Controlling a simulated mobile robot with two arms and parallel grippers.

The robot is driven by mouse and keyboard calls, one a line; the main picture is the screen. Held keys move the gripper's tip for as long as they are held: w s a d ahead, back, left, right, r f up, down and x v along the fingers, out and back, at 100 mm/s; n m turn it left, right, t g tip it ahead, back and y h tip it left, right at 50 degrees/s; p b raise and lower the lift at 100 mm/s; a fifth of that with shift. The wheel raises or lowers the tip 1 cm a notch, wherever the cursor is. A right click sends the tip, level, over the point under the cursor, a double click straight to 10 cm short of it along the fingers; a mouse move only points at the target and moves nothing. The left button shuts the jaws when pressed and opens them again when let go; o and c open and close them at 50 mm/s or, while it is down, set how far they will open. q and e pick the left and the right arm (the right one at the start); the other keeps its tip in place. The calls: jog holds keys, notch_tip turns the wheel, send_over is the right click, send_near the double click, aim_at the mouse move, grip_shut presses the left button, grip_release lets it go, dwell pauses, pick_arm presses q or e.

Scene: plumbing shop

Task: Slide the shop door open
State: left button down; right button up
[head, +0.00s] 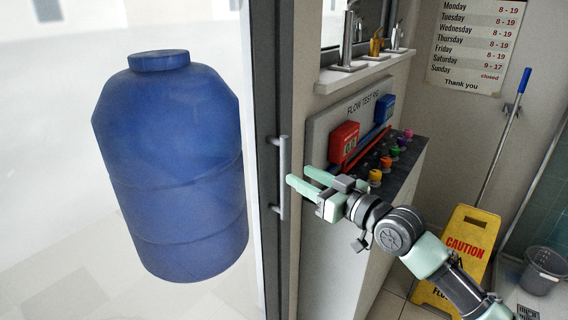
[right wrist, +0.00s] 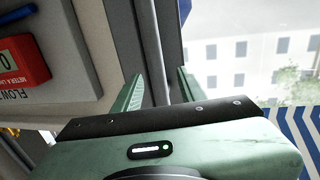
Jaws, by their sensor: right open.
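The shop door is a glass panel with a dark upright frame (head: 263,90) in the head view. A grey vertical bar handle (head: 283,155) is fixed on that frame. My right gripper (head: 297,178) is open, its pale green fingers pointing left at the handle's middle. The nearer fingertip overlaps the handle's right side in the picture; I cannot tell whether it touches. In the right wrist view my right gripper's fingers (right wrist: 160,80) stand apart, with grey upright bars beyond and between them. I cannot tell the handle from the frame there. My left gripper is not in view.
A flow test rig (head: 330,125) with coloured knobs stands right of the door, close to my right arm. A large blue tank (head: 175,165) shows behind the glass. A yellow caution sign (head: 467,245), a mop (head: 500,145) and a grey bucket (head: 543,270) are at the right.

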aim_at(287, 168)
jog(key=p+x, duration=0.1)
jog(key=x, duration=0.6)
jog(key=shift+w+f, duration=0.1)
jog(key=shift+w, duration=0.25)
grip_shut()
dwell(1.1)
